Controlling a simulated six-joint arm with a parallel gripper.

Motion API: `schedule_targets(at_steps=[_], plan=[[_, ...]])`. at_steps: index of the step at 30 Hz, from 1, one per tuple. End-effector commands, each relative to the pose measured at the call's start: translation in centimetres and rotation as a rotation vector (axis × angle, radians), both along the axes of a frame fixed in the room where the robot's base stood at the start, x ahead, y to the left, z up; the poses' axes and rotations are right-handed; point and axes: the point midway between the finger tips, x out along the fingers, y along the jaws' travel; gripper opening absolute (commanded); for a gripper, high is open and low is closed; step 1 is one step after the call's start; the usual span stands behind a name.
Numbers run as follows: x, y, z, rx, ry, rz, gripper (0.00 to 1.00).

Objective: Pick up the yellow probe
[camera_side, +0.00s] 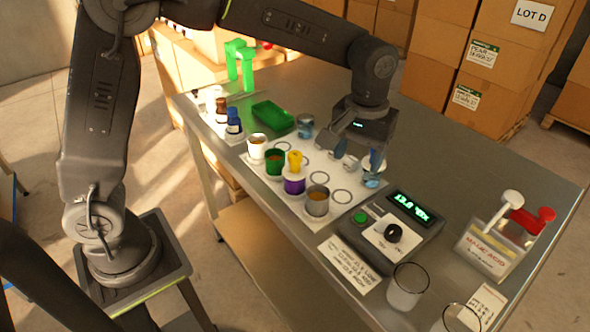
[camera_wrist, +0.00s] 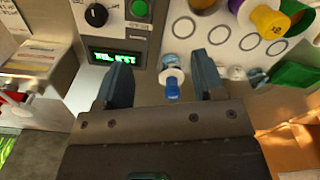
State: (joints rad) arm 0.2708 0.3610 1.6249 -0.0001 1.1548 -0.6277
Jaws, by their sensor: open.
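The white board (camera_side: 343,212) also carries a green cup (camera_side: 275,162), a white cup (camera_side: 257,147) and a metal cup (camera_side: 317,201). A meter with a green display (camera_side: 405,207) stands to the right. A green tray (camera_side: 272,117) lies behind. Several empty rings are on the board.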

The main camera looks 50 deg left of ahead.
Motion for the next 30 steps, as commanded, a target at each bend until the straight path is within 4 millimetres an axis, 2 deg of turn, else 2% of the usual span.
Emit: schedule_targets(at_steps=[3, 9, 15, 18, 23, 30], plan=[[-0.4, 3.7, 1.4, -0.001, -0.001, 0.377, 0.63], [-1.8, 9.1, 3.3, -0.002, -0.001, 1.021, 0.63], [-3.3, 12.6, 4.5, -0.002, -0.001, 1.501, 0.63], [-3.7, 13.4, 4.7, -0.001, 0.0, 1.629, 0.63], [-4.0, 13.8, 4.0, 0.002, 0.004, 1.696, 0.63], [-4.0, 13.7, -0.6, 0.005, 0.006, 1.694, 0.63]])
